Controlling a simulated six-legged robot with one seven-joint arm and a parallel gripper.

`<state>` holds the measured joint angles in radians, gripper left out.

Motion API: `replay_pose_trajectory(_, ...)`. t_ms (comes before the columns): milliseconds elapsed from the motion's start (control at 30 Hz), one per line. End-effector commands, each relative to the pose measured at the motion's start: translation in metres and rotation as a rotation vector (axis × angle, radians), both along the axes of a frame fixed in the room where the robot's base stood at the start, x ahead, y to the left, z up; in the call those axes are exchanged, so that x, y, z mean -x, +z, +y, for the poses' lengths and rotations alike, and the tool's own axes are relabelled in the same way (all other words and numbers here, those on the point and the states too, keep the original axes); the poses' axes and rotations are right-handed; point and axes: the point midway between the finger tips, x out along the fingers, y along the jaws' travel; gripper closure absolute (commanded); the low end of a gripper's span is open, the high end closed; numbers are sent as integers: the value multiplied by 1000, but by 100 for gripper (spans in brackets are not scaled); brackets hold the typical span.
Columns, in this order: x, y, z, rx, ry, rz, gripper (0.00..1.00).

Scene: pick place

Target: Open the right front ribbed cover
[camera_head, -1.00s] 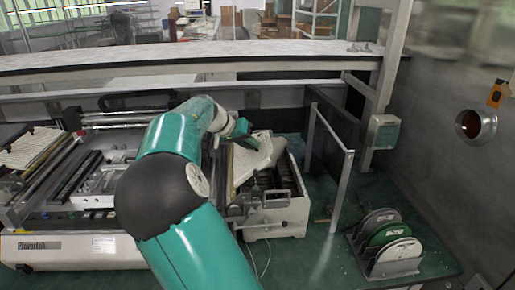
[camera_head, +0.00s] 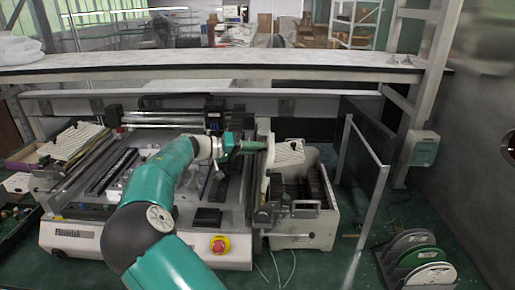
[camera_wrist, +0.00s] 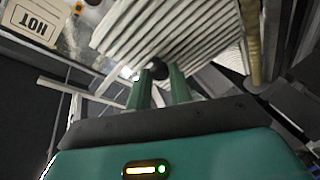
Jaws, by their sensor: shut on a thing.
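The right front ribbed cover (camera_head: 288,153) is pale and stands raised and tilted above the open bay at the right end of the machine. In the wrist view its ribbed face (camera_wrist: 170,32) fills the top middle. My gripper (camera_head: 256,146) is at the cover's left side in the head view. In the wrist view my gripper (camera_wrist: 160,82) has its two green fingers shut on a small dark knob (camera_wrist: 160,70) at the cover's edge. The fingers hide part of the knob.
Another ribbed cover (camera_head: 72,142) lies at the machine's left. A red stop button (camera_head: 219,245) is on the machine's front. A metal frame (camera_head: 367,190) and a rack of reels (camera_head: 415,262) stand to the right. A shelf (camera_head: 230,72) runs behind.

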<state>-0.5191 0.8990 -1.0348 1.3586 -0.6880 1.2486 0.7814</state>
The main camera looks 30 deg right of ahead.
Motion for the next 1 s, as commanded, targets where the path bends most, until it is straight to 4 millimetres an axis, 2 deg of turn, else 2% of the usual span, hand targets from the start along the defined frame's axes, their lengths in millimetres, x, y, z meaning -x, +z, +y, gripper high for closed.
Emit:
replay_pose_trajectory(433,2,-2,1,8,-9,10,100)
replay_pose_trajectory(467,1,-2,1,8,-9,10,77)
replay_pose_trajectory(567,1,-2,1,8,-7,10,58)
replay_pose_trajectory(867,0,-1,2,9,-3,8,57)
replay_pose_trajectory(1000,-3,1,12,8,-2,8,57)
